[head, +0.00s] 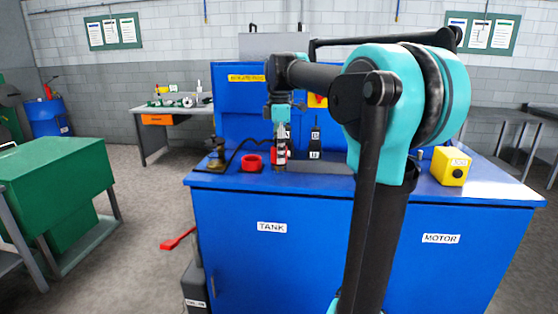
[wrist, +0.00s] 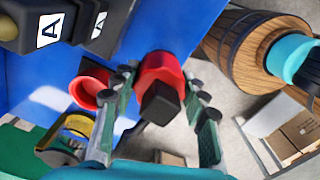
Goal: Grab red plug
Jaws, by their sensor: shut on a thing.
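The red plug (wrist: 160,75) has a red body and a black square end. In the wrist view it sits between the two fingers of my gripper (wrist: 162,88), which is shut on it. In the head view my gripper (head: 280,148) is upright above the blue bench, with a little of the red plug (head: 274,155) showing beside the fingers. I cannot tell whether the plug touches the bench top. A red round socket (head: 251,162) stands on the bench just left of the gripper. It also shows left of the fingers in the wrist view (wrist: 88,90).
The blue bench (head: 330,186) carries a brass fitting (head: 215,150) at left, dark labelled blocks (head: 315,143) behind the gripper and a yellow button box (head: 452,166) at right. In the wrist view a wooden barrel (wrist: 238,45) stands at upper right. A green cabinet (head: 60,170) stands left.

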